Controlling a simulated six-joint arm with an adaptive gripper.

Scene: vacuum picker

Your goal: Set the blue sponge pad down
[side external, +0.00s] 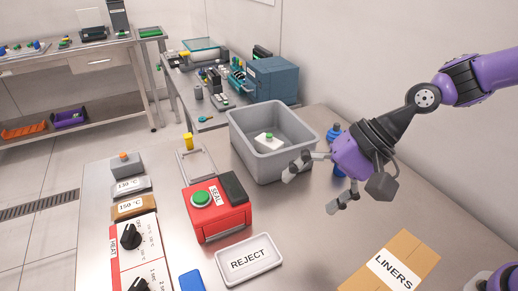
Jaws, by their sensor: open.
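A flat blue block (192,281), which looks like the blue sponge pad, lies on the metal table at the bottom edge of the side view, left of the REJECT tray (248,261). The frame edge cuts off part of it. My gripper (317,187) is open, its fingers spread and nothing visible between them. It hangs above the table at the right, in front of the grey bin and well away from the blue block.
A grey bin (248,148) holds a white item with a green top (267,139). A red SEAL box (217,211) and a heat control panel (142,258) stand at left. A blue object (334,131) is partly hidden behind my gripper. A LINERS carton (391,265) lies at lower right.

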